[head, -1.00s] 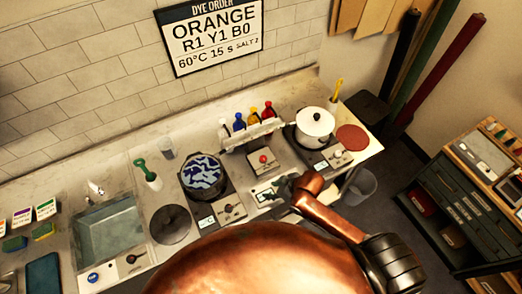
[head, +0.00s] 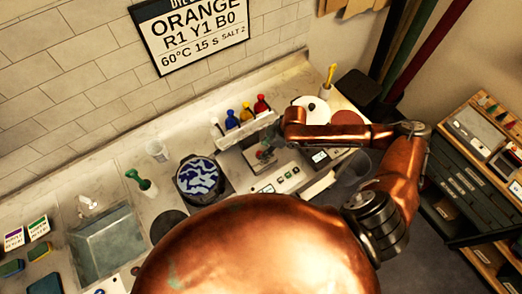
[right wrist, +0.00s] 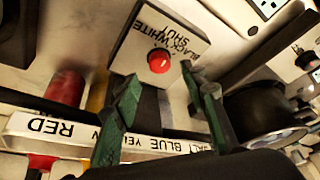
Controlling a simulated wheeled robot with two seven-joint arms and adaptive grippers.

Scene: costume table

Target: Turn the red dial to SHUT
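The red dial (right wrist: 159,60) is a round red knob on a pale box (right wrist: 135,48) printed BLACK, WHITE and SHUT, seen upside down in the right wrist view. Which label the knob points to cannot be made out. My right gripper (right wrist: 160,84) is open, its two green-grey fingers apart on either side of the knob's near side, with nothing between the tips. My left gripper is not in view.
A rack labelled RED, YELLOW, BLUE and SALT (right wrist: 100,138) stands close to the fingers, with colored bottles (head: 246,112). A dark pot (right wrist: 262,112) is beside the right finger. A blue-and-white patterned pot (head: 199,177) and a sink (head: 105,240) are further left.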

